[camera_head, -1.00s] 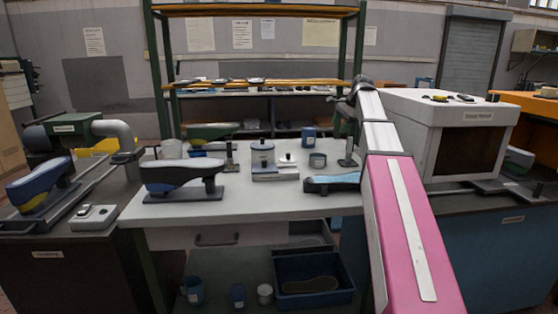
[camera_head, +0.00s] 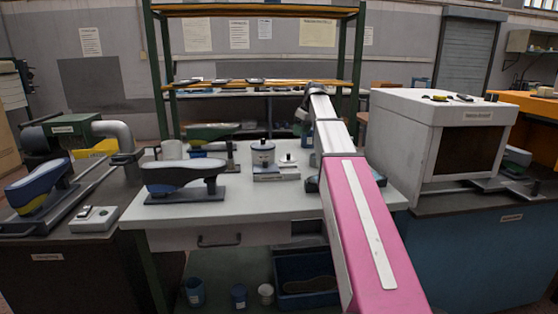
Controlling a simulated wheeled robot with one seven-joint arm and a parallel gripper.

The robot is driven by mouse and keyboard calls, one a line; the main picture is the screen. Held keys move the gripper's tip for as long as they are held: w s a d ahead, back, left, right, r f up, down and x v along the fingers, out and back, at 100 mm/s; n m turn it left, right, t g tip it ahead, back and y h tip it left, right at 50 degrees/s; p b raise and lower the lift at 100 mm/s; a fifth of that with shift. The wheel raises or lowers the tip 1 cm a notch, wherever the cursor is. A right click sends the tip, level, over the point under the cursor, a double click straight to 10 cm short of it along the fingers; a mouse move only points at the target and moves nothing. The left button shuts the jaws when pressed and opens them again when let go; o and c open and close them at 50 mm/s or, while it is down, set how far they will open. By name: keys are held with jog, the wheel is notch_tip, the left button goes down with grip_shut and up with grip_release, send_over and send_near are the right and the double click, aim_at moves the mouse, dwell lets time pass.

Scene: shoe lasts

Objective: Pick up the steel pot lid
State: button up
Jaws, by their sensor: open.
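A small pale steel lid with a dark knob (camera_head: 288,160) sits on a low grey block (camera_head: 275,174) in the middle of the light-topped table. A lidded grey-blue pot (camera_head: 263,154) stands on the table just to its left. My gripper (camera_head: 302,115) is at the far end of my arm, above and slightly right of the lid, small and partly hidden by the wrist. It is open and apart from the lid. My arm hides part of the table to the right of the lid.
A shoe last on a dark stand (camera_head: 183,178) stands to the left on the table. A white box-shaped machine (camera_head: 440,130) stands at right. A green-framed shelf (camera_head: 158,80) rises behind the table. The table's front middle (camera_head: 255,210) is clear.

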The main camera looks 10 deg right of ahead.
aim_at(289, 154)
jog(key=a+f+n, duration=0.1)
jog(key=f, duration=0.2)
jog(key=w+a+f+n, duration=0.1)
jog(key=a+f, duration=0.1)
jog(key=f, duration=0.2)
jog(key=w+a+f+n, duration=0.1)
jog(key=a+f, duration=0.1)
jog(key=f, duration=0.2)
jog(key=shift+w, duration=0.15)
grip_shut()
